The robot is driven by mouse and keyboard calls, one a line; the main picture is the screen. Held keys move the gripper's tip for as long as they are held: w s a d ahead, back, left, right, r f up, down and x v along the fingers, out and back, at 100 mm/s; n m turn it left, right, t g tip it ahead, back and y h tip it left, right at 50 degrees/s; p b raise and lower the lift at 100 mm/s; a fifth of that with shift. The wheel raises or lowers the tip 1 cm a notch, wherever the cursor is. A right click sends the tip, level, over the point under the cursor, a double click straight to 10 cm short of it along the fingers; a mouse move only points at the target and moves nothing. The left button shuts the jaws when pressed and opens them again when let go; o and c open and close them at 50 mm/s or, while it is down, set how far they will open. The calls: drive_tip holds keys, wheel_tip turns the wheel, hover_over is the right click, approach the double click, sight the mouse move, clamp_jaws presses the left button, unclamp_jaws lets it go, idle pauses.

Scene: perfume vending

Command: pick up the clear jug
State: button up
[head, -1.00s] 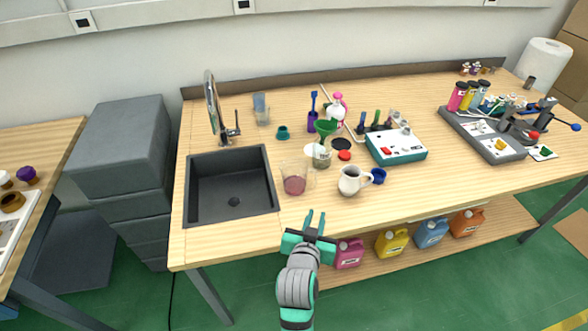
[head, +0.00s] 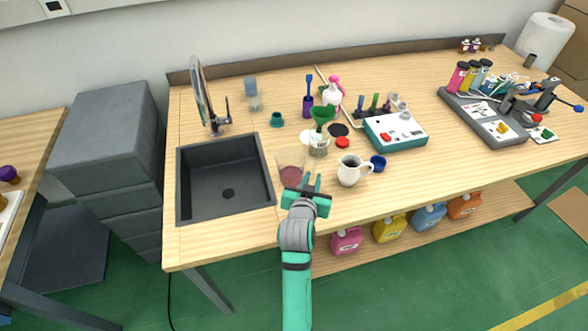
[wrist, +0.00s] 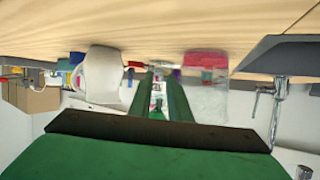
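The clear jug (head: 291,177) stands upright on the wooden table, just right of the sink, with some reddish liquid in its bottom. It also shows in the wrist view (wrist: 204,95), where the picture is upside down. My gripper (head: 312,178) is at the front of the table, beside the jug's right side and partly overlapping it in the head view. Its two fingers are apart with nothing between them. In the wrist view the fingers (wrist: 160,92) point between the jug and a white mug (wrist: 98,75). I cannot tell whether a finger touches the jug.
A jar (head: 319,145) with a green funnel (head: 322,114) stands behind the jug. The black sink (head: 225,180) is to the left. The table front right of the mug is clear.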

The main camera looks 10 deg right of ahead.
sight(313, 175)
drive_tip(key=x, duration=0.4)
drive_tip(key=shift+w+f, duration=0.2)
drive_tip(key=shift+w, duration=0.05)
drive_tip(key=shift+a, duration=0.1)
drive_tip(key=c, duration=0.4)
clamp_jaws()
drive_tip(key=shift+r, duration=0.15)
